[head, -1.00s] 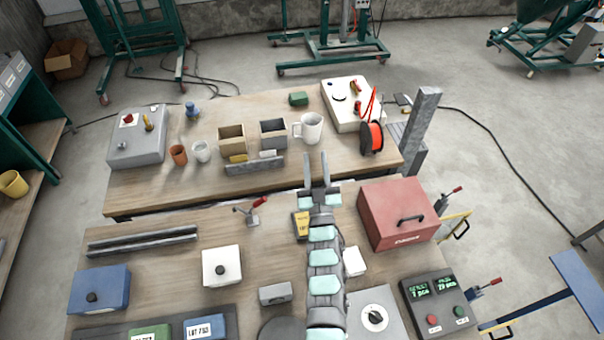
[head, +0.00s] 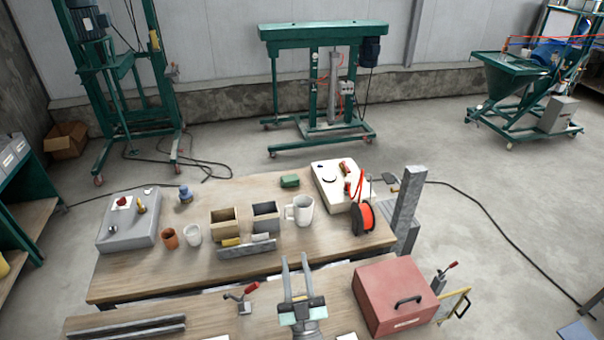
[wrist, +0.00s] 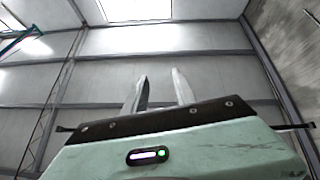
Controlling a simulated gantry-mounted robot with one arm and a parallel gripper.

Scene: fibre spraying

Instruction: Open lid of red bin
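The red bin (head: 394,297) is a box with its lid shut and a black handle (head: 409,301) on the side facing me. It stands on the near workbench at the right in the head view. My gripper (head: 294,262) is to the left of the bin, pointing up and away, apart from it. Its two fingers stand apart with nothing between them. In the wrist view my gripper (wrist: 158,82) is also open and empty, against the wall and ceiling.
The far workbench (head: 140,282) holds cups (head: 192,235), a white mug (head: 300,210), open boxes (head: 224,227) and an orange spool (head: 363,218). A toggle clamp (head: 242,296) stands left of my gripper. A grey post (head: 404,215) rises behind the bin.

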